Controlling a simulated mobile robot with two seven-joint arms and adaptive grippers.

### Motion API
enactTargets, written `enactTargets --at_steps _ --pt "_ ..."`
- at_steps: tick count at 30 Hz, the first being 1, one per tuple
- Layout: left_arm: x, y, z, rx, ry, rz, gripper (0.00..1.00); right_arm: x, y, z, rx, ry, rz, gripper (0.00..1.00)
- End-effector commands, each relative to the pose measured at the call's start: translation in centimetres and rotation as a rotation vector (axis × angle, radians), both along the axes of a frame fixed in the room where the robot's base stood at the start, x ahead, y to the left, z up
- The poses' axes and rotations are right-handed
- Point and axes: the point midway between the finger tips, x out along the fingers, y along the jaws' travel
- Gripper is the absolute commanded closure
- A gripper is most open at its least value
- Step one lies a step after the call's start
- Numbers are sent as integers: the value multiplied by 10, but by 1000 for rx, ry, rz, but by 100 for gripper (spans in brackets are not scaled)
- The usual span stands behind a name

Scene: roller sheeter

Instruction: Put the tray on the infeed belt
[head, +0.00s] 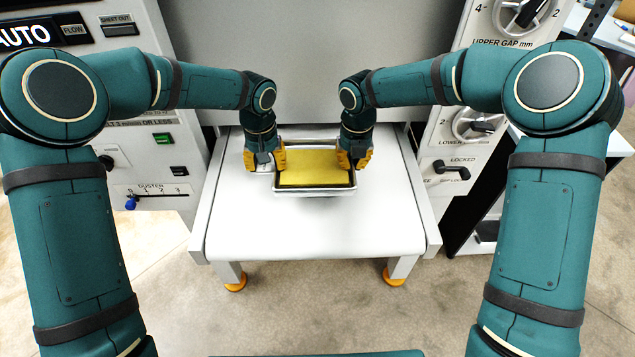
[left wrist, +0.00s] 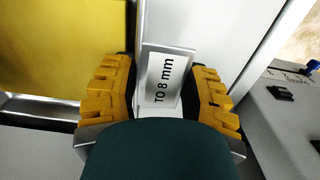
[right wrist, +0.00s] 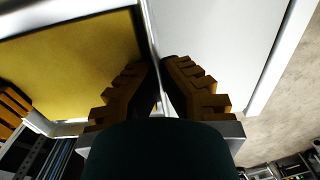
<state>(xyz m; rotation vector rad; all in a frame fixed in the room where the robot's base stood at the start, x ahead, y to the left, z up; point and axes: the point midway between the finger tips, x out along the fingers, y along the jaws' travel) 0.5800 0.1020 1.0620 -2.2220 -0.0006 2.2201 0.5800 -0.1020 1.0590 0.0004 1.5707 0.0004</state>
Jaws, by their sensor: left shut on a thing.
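The tray (head: 315,191) is a shallow metal-rimmed tray with a flat yellow slab (head: 314,169) in it. It is at the far part of the white infeed belt (head: 318,230); whether it touches the belt is hard to tell. My left gripper (head: 265,160) is at its left side, shut on the tray, with a tag reading "TO 8 mm" (left wrist: 165,80) between its fingers in the left wrist view. My right gripper (head: 355,159) is at its right side. In the right wrist view its fingers (right wrist: 160,65) close on the thin tray wall.
A grey machine face (head: 315,60) stands behind the belt. Control panels flank it, with a duster slider (head: 150,190) at left and a lock lever (head: 452,170) at right. The near belt surface is clear. Orange feet (head: 236,284) stand below the belt frame.

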Motion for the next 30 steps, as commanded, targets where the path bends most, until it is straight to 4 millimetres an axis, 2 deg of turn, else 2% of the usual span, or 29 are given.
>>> enactTargets --at_steps 16,30 --pt "0 1 -3 1 -1 1 96 0 -1 -3 -1 0 -1 100" --pt "0 1 -23 1 -1 1 96 0 -1 -23 -1 0 -1 100"
